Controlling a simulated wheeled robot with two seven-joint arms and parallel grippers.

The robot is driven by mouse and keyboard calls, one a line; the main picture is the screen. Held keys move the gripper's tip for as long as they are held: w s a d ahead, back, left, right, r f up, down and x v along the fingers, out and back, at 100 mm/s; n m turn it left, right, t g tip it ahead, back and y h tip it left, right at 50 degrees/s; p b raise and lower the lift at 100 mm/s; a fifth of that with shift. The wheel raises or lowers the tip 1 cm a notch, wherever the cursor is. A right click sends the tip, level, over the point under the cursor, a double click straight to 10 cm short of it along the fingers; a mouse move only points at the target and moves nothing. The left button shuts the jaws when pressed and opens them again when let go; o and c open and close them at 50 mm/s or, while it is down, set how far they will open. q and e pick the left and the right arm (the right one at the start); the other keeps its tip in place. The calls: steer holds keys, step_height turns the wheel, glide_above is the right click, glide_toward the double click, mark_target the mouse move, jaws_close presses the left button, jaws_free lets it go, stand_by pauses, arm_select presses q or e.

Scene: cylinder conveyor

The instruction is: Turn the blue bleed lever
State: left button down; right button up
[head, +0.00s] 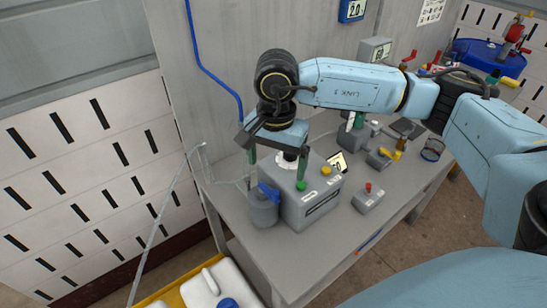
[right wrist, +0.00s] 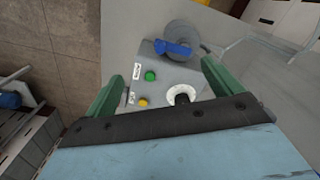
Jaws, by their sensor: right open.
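The blue bleed lever (head: 268,192) sits on top of a small grey cylinder (head: 264,211) beside the left front of a grey control box (head: 315,208). In the right wrist view the lever (right wrist: 173,47) lies beyond the green and yellow buttons, in front of the round grey cylinder top (right wrist: 183,33). My right gripper (head: 277,170) is over the box, pointing down, with its green fingers apart. In the right wrist view the open fingers (right wrist: 160,82) have nothing between them at the tips, and the lever is ahead of them, apart. My left gripper is not seen.
The box carries a green button (head: 301,186), a yellow button (head: 326,170) and a white-collared black knob (right wrist: 181,94) close to my fingers. The grey bench (head: 290,262) is bare at the front.

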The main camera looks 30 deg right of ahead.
mark_target(275, 192)
step_height(275, 192, down, 9)
steer(key=b, duration=0.5)
steer(key=shift+a+b, duration=0.1)
steer(key=shift+b, duration=0.3)
steer(key=shift+f+b, duration=0.6)
steer(key=shift+f, duration=0.05)
